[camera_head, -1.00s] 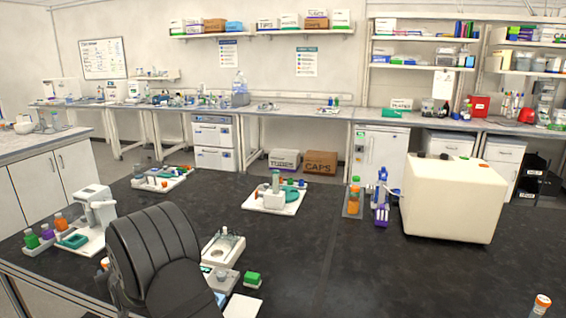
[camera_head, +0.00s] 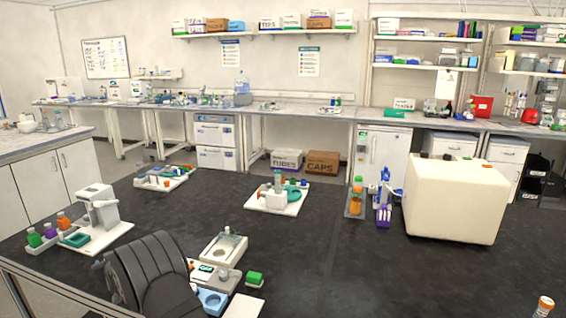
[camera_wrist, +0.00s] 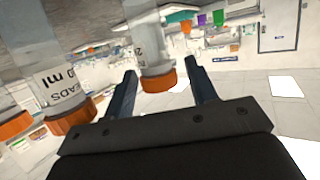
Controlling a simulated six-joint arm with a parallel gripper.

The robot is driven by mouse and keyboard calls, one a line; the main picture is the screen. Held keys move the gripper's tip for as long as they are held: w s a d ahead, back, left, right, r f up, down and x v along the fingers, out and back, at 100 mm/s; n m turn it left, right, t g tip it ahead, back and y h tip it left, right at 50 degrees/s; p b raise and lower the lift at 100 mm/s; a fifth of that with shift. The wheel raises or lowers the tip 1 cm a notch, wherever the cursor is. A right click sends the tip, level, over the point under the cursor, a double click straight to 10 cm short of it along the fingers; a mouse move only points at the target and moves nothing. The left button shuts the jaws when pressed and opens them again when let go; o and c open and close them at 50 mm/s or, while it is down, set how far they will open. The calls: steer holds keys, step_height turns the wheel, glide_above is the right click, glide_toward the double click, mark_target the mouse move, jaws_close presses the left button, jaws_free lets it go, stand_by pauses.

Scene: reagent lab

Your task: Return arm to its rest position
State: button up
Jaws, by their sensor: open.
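My gripper (camera_wrist: 159,68) shows in the wrist view with its two dark fingers spread apart. A clear bottle with an orange cap (camera_wrist: 158,82) appears upside down between or beyond the fingers. I see no finger pressed against it, and its distance is unclear. Two more orange-capped bottles show at the left of the wrist view, one labelled in ml (camera_wrist: 62,85). In the head view, a black ribbed part of my arm stands low at the front left. My gripper is not visible there.
Beside my arm lie a white device (camera_head: 223,250), a light-blue block (camera_head: 212,302) and a green-topped block (camera_head: 254,279). A large cream box (camera_head: 455,200) stands at the right, with an orange-capped bottle (camera_head: 544,305) at the lower right corner.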

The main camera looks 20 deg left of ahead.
step_height(320, 180, up, 10)
steer(key=shift+f, duration=0.15)
steer(key=w+d+m+t+h, duration=0.2)
steer(key=w+d, duration=0.4)
steer(key=d, duration=0.3)
steer(key=w+d+r+m+t+h, duration=0.1)
steer(key=w+d+m+t, duration=0.1)
steer(key=w+d, duration=0.6)
steer(key=w+d+m+t+h, duration=0.2)
steer(key=w+d, duration=0.2)
steer(key=d, duration=0.7)
steer(key=w+d+f+m+h, duration=0.1)
steer(key=w+d+m+h, duration=0.1)
steer(key=d, duration=0.9)
steer(key=w+d+f+m+t+h, duration=0.1)
steer(key=d+f+m+h, duration=0.1)
steer(key=d, duration=1)
steer(key=shift+w+f+h, duration=0.25)
steer(key=shift+w+h, duration=0.1)
steer(key=shift+h, duration=0.15)
steer(key=shift+d, duration=0.1)
